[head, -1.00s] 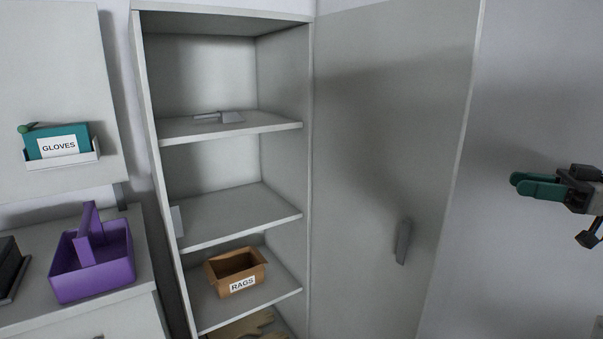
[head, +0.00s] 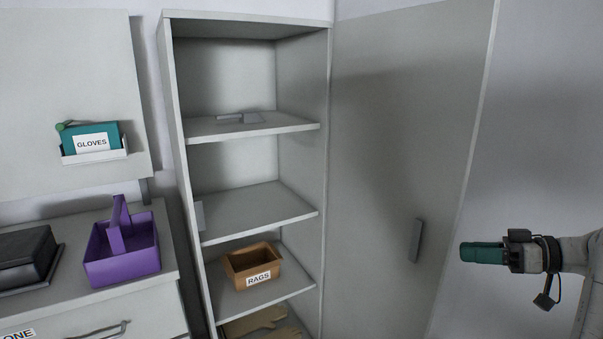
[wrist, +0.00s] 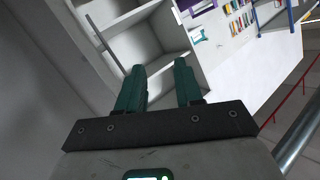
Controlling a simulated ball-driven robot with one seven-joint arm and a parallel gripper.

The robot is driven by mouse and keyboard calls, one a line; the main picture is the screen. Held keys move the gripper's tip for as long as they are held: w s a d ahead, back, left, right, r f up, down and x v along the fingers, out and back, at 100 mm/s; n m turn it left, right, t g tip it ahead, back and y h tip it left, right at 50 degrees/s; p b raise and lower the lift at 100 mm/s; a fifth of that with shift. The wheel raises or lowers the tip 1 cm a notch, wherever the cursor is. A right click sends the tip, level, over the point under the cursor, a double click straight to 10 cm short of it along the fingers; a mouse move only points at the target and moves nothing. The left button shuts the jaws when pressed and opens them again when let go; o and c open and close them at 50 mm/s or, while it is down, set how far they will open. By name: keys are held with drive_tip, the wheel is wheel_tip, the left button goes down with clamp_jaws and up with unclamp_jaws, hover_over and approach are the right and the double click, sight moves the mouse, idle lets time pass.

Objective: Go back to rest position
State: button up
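My gripper (head: 470,252) has green fingers and is at the right of the head view, in front of the wall and right of the open cabinet door. In the wrist view my gripper (wrist: 158,72) has its two fingers apart with nothing between them. The tall grey cabinet (head: 326,200) stands open in the middle of the head view, its door (head: 400,150) swung out to the right. The gripper is apart from the door and its handle (head: 416,240).
The cabinet shelves hold a grey tool (head: 240,118), a brown RAGS box (head: 250,265) and gloves (head: 255,322). A purple caddy (head: 122,262) and a black box (head: 28,258) sit on the left counter. A GLOVES box (head: 92,142) hangs above. A red rail (wrist: 292,100) shows in the wrist view.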

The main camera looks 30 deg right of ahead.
drive_tip(key=s+a+f+m+g+h+p, duration=0.25)
drive_tip(key=a+f+g, duration=0.35)
drive_tip(key=a+f, duration=1.4)
drive_tip(key=s+a+f+m+g+h+p, duration=0.1)
drive_tip(key=s+a+f+m+g+h, duration=0.15)
drive_tip(key=s+a+f, duration=0.55)
drive_tip(key=s+r+n+g+h+p, duration=0.1)
drive_tip(key=s+g+h, duration=0.2)
drive_tip(key=s, duration=0.8)
drive_tip(key=shift+s+h, duration=0.4)
drive_tip(key=shift+h, duration=0.2)
drive_tip(key=shift+r, duration=0.1)
